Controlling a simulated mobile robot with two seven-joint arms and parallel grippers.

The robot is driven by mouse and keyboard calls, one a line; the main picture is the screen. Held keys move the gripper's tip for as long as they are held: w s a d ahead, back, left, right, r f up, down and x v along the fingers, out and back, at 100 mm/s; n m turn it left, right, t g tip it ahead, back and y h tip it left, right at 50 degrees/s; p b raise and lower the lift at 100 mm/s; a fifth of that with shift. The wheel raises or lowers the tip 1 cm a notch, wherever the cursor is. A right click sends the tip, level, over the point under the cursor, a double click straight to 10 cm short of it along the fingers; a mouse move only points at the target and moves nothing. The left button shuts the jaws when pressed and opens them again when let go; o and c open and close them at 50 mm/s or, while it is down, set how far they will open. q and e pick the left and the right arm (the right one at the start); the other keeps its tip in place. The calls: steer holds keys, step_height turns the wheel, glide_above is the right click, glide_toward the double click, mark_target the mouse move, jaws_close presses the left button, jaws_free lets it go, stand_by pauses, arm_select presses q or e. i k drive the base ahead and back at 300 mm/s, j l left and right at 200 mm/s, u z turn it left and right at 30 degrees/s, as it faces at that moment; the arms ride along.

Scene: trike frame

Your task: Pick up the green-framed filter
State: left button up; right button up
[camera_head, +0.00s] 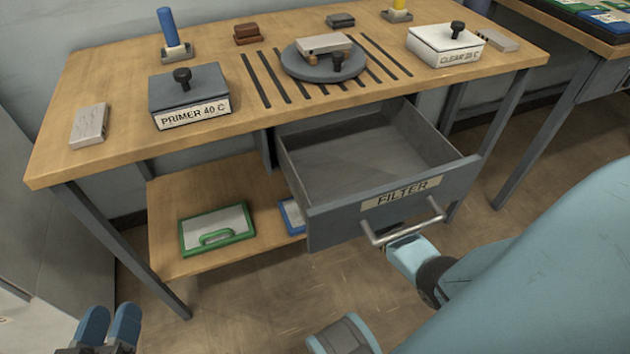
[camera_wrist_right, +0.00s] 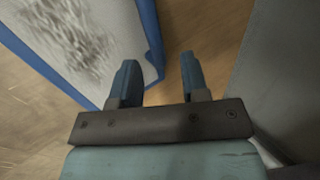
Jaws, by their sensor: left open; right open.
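The green-framed filter (camera_head: 217,228) lies on the lower shelf (camera_head: 185,258) of the workbench, its green handle facing out. My left gripper (camera_head: 109,325) is at the bottom left of the head view, open and empty, below and left of that filter, well apart from it. My right gripper (camera_wrist_right: 155,80) shows in the right wrist view, open with nothing between its fingers. Beside its left finger is a blue-framed filter (camera_wrist_right: 85,45); I cannot tell whether they touch. In the head view the right gripper's fingers are hidden.
The FILTER drawer (camera_head: 335,218) stands pulled open and looks empty, overhanging the lower shelf. The blue-framed filter (camera_head: 292,216) is partly hidden behind it. A bench leg (camera_head: 120,250) stands left of the green filter. The bench top holds a PRIMER box (camera_head: 190,92), a turntable (camera_head: 310,66) and a CLEAR box (camera_head: 445,45).

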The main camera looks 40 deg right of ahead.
mark_target(207, 231)
steer(key=k+j, duration=0.2)
steer(key=k, duration=0.3)
steer(key=k+j, duration=0.15)
steer(key=k, duration=0.3)
